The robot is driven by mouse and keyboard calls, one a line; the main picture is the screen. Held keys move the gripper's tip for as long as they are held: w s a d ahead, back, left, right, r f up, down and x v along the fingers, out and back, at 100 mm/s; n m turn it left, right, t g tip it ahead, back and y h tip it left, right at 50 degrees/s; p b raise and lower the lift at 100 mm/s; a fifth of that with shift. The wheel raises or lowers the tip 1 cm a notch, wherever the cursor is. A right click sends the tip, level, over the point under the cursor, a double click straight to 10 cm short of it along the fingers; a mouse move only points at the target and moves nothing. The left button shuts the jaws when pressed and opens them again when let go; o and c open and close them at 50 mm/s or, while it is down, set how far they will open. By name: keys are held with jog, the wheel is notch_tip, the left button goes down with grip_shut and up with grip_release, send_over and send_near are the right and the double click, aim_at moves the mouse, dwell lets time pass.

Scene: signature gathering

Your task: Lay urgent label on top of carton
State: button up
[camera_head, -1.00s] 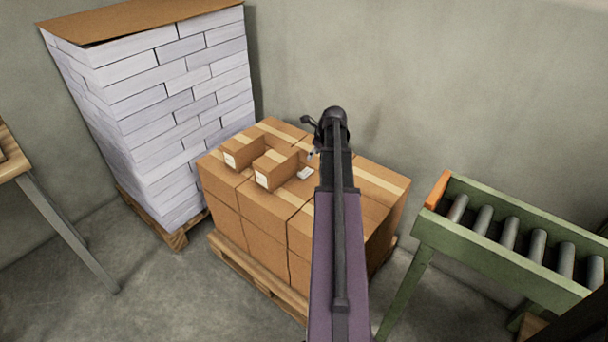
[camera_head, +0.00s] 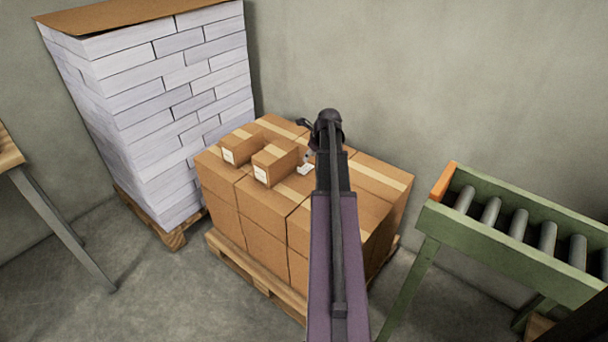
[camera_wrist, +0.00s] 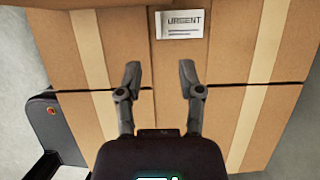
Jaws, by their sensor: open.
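The urgent label (camera_wrist: 181,25) is a small white card printed "URGENT". It lies flat on the brown carton tops at the upper middle of the wrist view. In the head view it is a small white patch (camera_head: 306,168) beside my arm. My gripper (camera_wrist: 160,72) is open and empty above the cartons, its fingertips apart and short of the label in the wrist view. In the head view the fingers are mostly hidden by my arm. Two small cartons stand on the stack to the left of the label: a nearer one (camera_head: 275,162) and a farther one (camera_head: 242,144).
The large taped cartons (camera_head: 265,225) stand on a wooden pallet (camera_head: 262,284). A tall stack of white packs (camera_head: 165,115) is at the left. A green roller conveyor (camera_head: 510,255) is at the right. A table edge (camera_head: 10,155) shows at far left.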

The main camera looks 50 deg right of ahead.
aim_at(300, 172)
jog(key=shift+b+x, duration=1.5)
jog(key=shift+x, duration=0.45)
jog(key=shift+f, duration=0.15)
jog(key=shift+w+b+x, duration=0.2)
jog(key=shift+b+x, duration=2.15)
jog(key=shift+x, duration=0.15)
jog(key=shift+a, duration=0.1)
grip_shut()
